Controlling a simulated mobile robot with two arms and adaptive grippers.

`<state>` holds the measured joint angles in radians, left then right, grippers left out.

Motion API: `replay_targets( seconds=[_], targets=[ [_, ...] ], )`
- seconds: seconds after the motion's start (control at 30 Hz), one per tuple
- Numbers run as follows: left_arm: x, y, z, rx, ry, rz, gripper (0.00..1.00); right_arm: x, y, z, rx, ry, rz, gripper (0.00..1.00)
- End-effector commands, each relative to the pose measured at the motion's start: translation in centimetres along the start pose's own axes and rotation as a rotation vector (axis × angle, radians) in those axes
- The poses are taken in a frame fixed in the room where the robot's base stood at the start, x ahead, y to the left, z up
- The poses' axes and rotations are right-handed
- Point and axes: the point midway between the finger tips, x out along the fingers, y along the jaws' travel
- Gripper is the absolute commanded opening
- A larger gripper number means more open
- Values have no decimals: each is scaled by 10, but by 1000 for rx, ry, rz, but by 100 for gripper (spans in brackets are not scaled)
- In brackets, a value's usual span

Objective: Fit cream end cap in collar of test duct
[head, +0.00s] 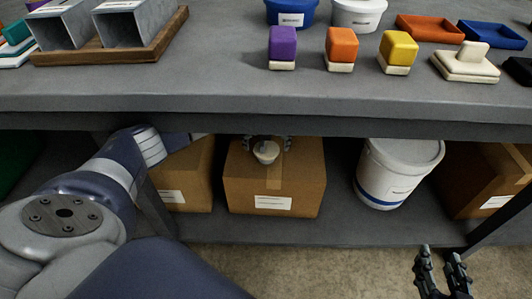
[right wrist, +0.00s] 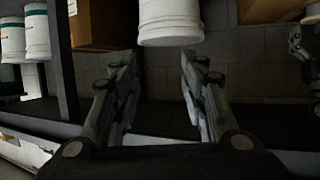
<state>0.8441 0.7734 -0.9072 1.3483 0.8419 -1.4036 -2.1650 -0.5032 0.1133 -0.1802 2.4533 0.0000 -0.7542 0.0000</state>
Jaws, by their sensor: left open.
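The likely cream end cap (head: 467,63), a cream plate with a raised grip, lies on the bench at right. Two grey metal ducts (head: 135,25) stand at upper left, cut by the picture's edge; I cannot tell which is the test duct or make out its collar. My left gripper (head: 267,143) is low by the bench's front edge, before a carton, open and partly hidden. A small pale rounded piece (head: 265,153) shows at it; I cannot tell what it is. My right gripper (head: 445,272) is open and empty, low at right; it also shows in the right wrist view (right wrist: 160,85).
Purple (head: 283,43), orange (head: 341,44) and yellow (head: 398,47) blocks on cream bases stand left of the cream piece. Orange (head: 430,29) and blue (head: 490,36) trays lie behind it. Cartons (head: 290,190) and a white bucket (head: 395,170) fill the lower shelf. The bench's front middle is clear.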

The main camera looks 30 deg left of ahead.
Motion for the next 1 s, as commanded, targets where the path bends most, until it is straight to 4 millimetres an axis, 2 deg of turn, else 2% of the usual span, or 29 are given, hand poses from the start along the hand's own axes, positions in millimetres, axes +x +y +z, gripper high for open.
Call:
replay_targets(
  seconds=[0.27, 0.6, 0.77, 1.0],
  targets=[
    [19, 1, 1, -1, 0, 1, 93, 2, -6, -46, 1, 237, -14, 40],
    [41, 1, 1, 1, 0, 1, 93, -11, -13, -96, 6, 496, -29, 40],
    [44, 1, 1, 1, -1, 1, 93, -16, -14, -106, 7, 544, -32, 40],
    [44, 1, 2, 1, -1, 1, 93, -16, -14, -107, 7, 548, -32, 40]
  ],
)
